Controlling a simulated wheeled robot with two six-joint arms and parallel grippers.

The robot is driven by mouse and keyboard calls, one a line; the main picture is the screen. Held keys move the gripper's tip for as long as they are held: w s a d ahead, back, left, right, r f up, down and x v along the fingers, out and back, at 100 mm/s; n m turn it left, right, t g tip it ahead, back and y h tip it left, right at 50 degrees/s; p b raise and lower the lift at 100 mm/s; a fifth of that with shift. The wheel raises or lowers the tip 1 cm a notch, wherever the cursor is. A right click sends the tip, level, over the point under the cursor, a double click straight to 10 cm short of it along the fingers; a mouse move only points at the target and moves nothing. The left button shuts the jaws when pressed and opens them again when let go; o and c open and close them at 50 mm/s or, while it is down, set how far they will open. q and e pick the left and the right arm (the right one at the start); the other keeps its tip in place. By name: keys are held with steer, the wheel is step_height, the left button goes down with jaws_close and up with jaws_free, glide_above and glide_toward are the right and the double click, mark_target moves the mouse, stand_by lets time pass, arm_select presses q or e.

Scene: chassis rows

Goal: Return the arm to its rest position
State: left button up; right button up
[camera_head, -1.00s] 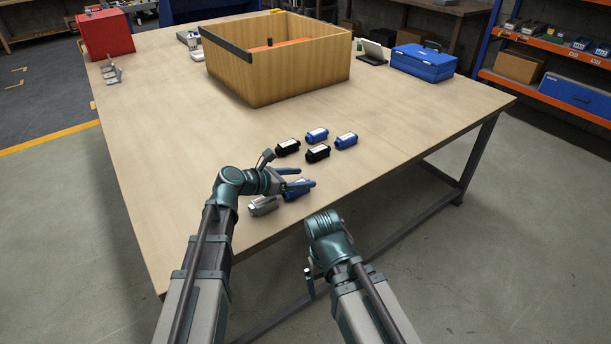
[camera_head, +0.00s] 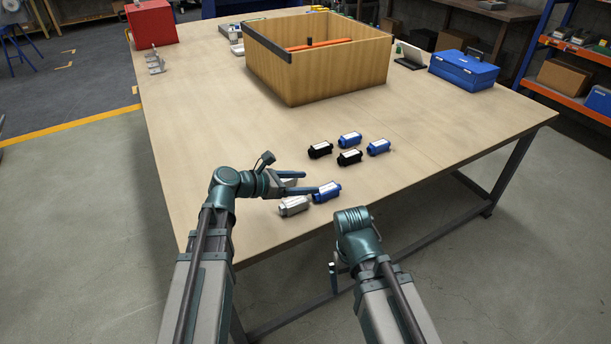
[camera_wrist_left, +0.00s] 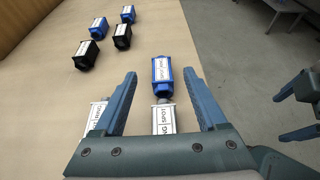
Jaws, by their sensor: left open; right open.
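My left gripper (camera_head: 309,182) is open above the near edge of the table (camera_head: 200,150), its fingers pointing right. A silver part (camera_head: 294,206) and a blue part (camera_head: 327,191) lie end to end just beside it. In the left wrist view the silver part (camera_wrist_left: 164,120) and the blue part (camera_wrist_left: 162,77) show between the open fingers (camera_wrist_left: 165,92), apart from them. Another pale part (camera_head: 289,181) is partly hidden by a finger. My right gripper (camera_head: 333,279) hangs low in front of the table edge, empty.
Two black parts (camera_head: 320,150) and two blue parts (camera_head: 378,147) lie farther back. A wooden bin (camera_head: 340,80) stands behind them, with a blue toolbox (camera_head: 463,70) to its right and a red box (camera_head: 152,23) at the back left. The tabletop left of the parts is clear.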

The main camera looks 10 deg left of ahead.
mark_target(335, 184)
arm_select(q)
steer(key=b+x, duration=0.5)
steer(key=x, duration=0.7)
steer(key=shift+w+d+f, duration=0.1)
steer(key=shift+w+f, duration=0.05)
steer(key=shift+f, duration=0.05)
steer(key=shift+f+b, duration=0.4)
steer(key=shift+f, duration=0.05)
steer(key=shift+s+r, duration=0.15)
steer(key=shift+s, duration=0.05)
